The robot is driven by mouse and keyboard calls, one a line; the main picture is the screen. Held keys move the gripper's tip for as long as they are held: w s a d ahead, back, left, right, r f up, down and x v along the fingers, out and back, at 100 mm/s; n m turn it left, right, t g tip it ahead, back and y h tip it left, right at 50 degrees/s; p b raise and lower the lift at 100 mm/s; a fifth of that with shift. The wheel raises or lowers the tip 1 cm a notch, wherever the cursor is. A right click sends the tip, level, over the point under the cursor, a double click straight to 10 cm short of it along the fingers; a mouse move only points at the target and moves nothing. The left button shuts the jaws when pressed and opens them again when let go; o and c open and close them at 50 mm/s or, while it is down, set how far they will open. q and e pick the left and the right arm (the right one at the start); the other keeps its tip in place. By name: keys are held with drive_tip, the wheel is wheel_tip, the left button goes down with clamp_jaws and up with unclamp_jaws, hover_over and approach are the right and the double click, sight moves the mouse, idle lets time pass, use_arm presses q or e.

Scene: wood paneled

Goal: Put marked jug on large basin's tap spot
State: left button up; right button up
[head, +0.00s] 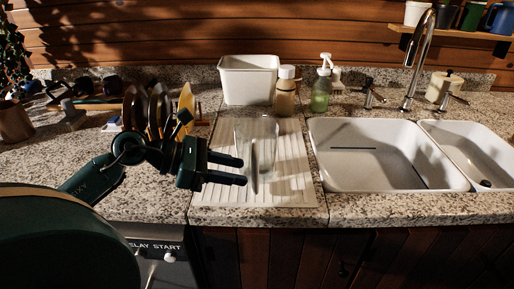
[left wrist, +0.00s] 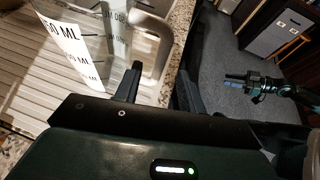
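The marked jug (head: 267,146) is clear and upright on the white ribbed drainboard. In the left wrist view the jug (left wrist: 98,45) shows a white label reading "50 ML" and a handle (left wrist: 163,45). My left gripper (head: 244,171) is open at the jug's left in the head view. In the left wrist view its fingers (left wrist: 158,88) are apart with the handle just ahead of the gap; contact cannot be told. My right gripper (left wrist: 236,80) appears small in the left wrist view.
A white tub (head: 248,82), a cream bottle (head: 285,95) and a green soap bottle (head: 321,92) stand behind the drainboard (head: 295,185). Plates (head: 158,108) stand left of it. The small basin (head: 478,160) is at the right.

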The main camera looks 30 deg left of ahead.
use_arm(q)
drive_tip(key=shift+x, duration=0.9)
drive_tip(key=shift+w+d+p, duration=0.3)
drive_tip(key=shift+w+d, duration=0.1)
drive_tip(key=shift+d, duration=0.05)
drive_tip(key=p+x, duration=0.1)
drive_tip(key=x, duration=0.2)
drive_tip(key=shift+w+d+f, duration=0.3)
drive_tip(key=shift+d, duration=0.1)
drive_tip(key=shift+c, duration=0.4)
clamp_jaws()
